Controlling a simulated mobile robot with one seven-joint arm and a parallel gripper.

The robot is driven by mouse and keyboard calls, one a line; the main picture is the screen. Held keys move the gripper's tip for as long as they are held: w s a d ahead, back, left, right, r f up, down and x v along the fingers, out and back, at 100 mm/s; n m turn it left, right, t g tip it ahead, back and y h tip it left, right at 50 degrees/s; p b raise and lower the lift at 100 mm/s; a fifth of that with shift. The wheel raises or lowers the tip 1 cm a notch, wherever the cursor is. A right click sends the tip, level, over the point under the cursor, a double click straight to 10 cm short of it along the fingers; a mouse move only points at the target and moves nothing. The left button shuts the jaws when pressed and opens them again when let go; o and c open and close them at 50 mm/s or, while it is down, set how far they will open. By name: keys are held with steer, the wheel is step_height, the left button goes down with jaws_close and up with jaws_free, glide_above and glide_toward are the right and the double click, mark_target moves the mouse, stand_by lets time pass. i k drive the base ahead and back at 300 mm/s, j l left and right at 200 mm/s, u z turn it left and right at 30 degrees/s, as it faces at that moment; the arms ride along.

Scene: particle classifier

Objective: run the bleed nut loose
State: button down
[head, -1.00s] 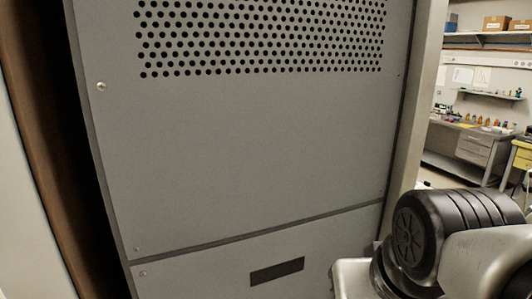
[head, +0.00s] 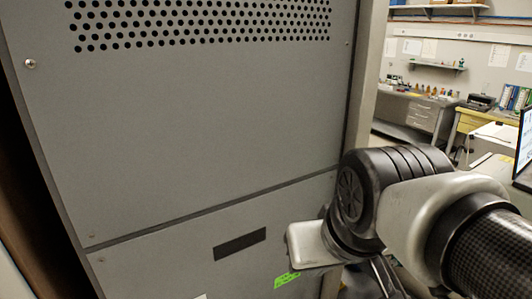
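No bleed nut can be made out in the head view. A large grey cabinet panel (head: 190,130) fills the left and middle of the view, close to me. My arm comes in from the lower right in front of its right edge. My gripper does not show in the frame, so its state and anything it holds are hidden.
The cabinet has a perforated vent (head: 200,22) at the top and a dark slot (head: 240,244) low down. A green label (head: 287,279) sits near my arm. Behind, at the right, stand a grey bench (head: 408,112) with drawers and a wall shelf (head: 436,66).

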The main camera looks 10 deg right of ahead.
mark_target(394, 262)
steer(key=z, duration=1.45)
steer(key=u, duration=0.15)
steer(key=i+l+z, duration=0.1)
steer(key=l+z, duration=0.2)
